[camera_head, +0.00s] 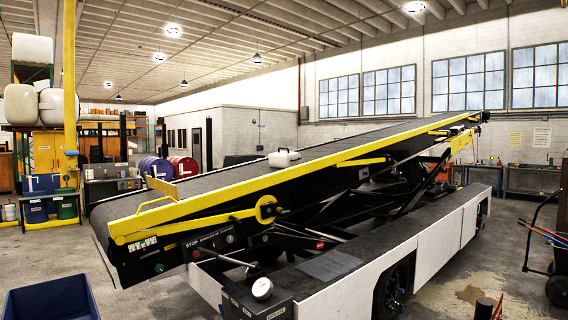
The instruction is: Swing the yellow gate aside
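A belt loader with a dark sloping belt (235,178) rises from the lower left to the upper right. A long yellow rail (300,180) runs along its near side. At the low end, a yellow bar (190,222) reaches to a round yellow disc (267,209). I cannot tell which yellow part is the gate. Neither of my grippers shows.
A white case (284,158) lies on the belt. A blue bin (52,300) stands at the lower left. A hand truck (540,235) stands at the right. Open floor lies left of the loader.

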